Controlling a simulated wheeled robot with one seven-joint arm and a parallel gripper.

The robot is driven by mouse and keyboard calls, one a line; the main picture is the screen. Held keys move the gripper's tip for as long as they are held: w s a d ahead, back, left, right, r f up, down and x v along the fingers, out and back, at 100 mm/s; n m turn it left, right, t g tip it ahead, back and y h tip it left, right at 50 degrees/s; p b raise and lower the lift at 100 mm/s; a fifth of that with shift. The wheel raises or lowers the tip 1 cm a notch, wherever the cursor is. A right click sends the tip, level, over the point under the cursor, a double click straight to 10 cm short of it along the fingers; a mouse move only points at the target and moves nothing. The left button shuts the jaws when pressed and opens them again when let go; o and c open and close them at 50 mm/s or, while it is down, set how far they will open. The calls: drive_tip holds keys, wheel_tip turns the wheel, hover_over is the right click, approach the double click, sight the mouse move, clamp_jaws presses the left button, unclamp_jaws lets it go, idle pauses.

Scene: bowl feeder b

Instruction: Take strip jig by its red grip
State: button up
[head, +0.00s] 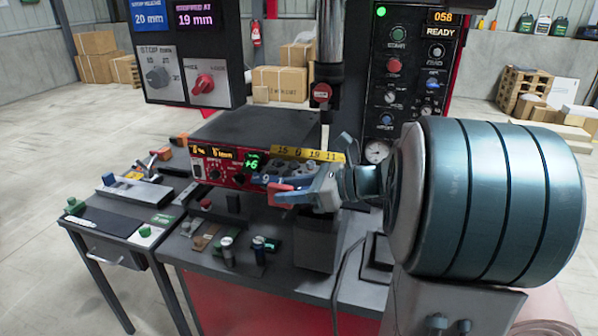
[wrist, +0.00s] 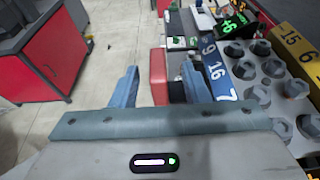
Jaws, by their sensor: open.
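A red grip (wrist: 158,77) shows between the two blue fingers of my gripper (wrist: 160,85) in the wrist view, nearer the middle than either finger. I see gaps on both sides of it. In the head view the red grip (head: 280,192) sits at my gripper (head: 287,188), at the front edge of the machine top. My gripper is open, and its fingers straddle the grip. The body of the strip jig is mostly hidden, so I cannot tell its outline. Next to the grip, a blue number strip (wrist: 217,70) runs along a grey block.
The grey block carries several hex bolts (wrist: 273,68) and a yellow number strip (head: 325,156). A red control box (head: 222,170) stands left of my gripper. Small cylinders (head: 228,250) stand in front. A side table (head: 110,222) is at the left.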

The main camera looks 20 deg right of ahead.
sight(269, 191)
drive_tip(key=x, duration=0.4)
drive_tip(key=shift+a+f+p, duration=0.15)
drive_tip(key=shift+a+p, duration=0.1)
drive_tip(key=shift+p, duration=0.05)
clamp_jaws()
drive_tip(key=shift+w, duration=0.1)
